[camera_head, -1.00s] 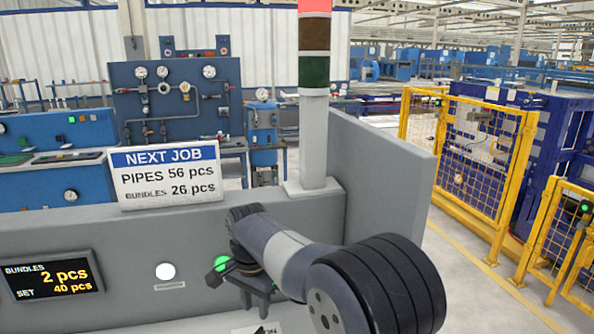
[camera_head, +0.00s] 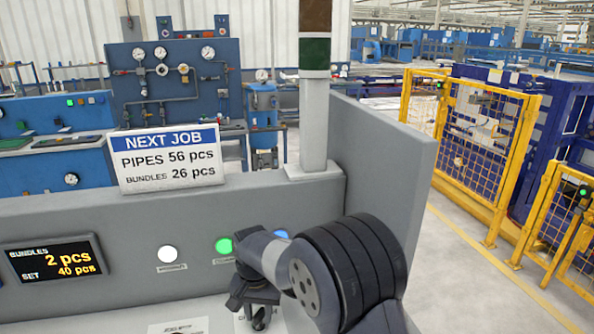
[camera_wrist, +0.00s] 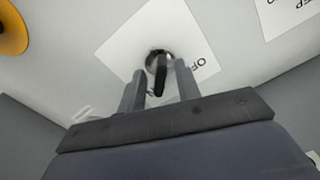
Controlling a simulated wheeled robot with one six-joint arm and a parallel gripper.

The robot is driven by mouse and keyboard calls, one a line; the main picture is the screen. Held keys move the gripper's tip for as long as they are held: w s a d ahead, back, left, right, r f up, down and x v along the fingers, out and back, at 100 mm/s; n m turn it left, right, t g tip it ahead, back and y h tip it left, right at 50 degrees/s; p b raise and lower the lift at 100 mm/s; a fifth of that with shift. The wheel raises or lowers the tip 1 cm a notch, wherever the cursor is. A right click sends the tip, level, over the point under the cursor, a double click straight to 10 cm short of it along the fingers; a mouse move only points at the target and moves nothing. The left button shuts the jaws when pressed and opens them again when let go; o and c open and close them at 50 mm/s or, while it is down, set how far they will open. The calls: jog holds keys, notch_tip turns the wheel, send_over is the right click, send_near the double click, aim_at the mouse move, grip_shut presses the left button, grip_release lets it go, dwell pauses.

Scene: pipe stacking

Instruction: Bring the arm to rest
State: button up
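My gripper (camera_head: 256,314) shows in the head view low in front of the grey panel, pointing down over the worktop. In the wrist view my gripper (camera_wrist: 160,88) has its two fingers apart. A dark rod (camera_wrist: 161,76) with a round base stands on a white label (camera_wrist: 122,52) and appears between or just beyond the fingers. I cannot tell how near it is; no contact shows. My arm (camera_head: 345,272) is bent at the lower right of the head view.
The panel (camera_head: 75,222) has a white button (camera_head: 168,254), a green button (camera_head: 224,245), a partly hidden blue button (camera_head: 282,234) and a display (camera_head: 55,260). A job sign (camera_head: 168,158) and a signal post (camera_head: 314,125) stand on it. A yellow round thing (camera_wrist: 10,30) is at the wrist view's corner.

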jog(key=n, duration=0.4)
jog(key=shift+n, duration=1.7)
